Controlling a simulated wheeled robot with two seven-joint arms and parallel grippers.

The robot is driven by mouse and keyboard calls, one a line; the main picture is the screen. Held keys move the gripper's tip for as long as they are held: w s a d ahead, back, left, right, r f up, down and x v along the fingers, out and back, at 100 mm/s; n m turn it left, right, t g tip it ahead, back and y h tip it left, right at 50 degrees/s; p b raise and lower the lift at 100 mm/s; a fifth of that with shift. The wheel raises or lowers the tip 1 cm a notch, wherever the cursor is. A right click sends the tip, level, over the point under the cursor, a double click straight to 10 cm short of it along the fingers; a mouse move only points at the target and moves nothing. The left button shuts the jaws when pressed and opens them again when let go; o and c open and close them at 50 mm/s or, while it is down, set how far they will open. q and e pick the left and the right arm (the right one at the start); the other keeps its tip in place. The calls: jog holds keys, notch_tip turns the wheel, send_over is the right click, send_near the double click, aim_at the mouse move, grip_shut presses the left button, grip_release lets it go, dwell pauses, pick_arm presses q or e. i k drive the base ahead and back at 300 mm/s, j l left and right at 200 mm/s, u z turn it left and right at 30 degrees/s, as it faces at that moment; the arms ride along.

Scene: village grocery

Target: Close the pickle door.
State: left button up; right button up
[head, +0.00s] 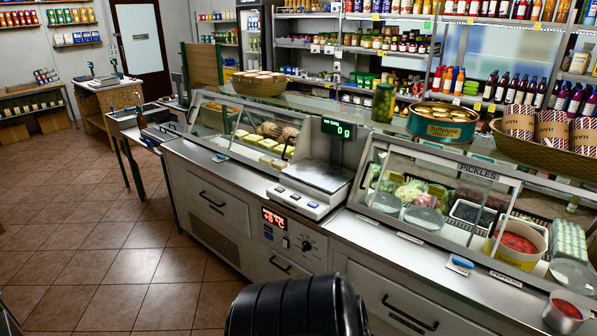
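I cannot tell from this view how far the pickle door stands open.
A scale (318,178) stands on the counter left of the pickle case. A pickle jar (384,103), a large round tin (442,122) and a basket (546,151) stand on the glass top. A small red-filled cup (566,312) is at the lower right. The tiled floor (110,245) at left is clear.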

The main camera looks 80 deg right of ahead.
aim_at(505, 179)
jog(key=l+z, duration=0.1)
jog(key=z, duration=1.55)
jog(key=j+z, duration=0.1)
jog(key=z, duration=1.7)
jog(key=k+l, duration=0.05)
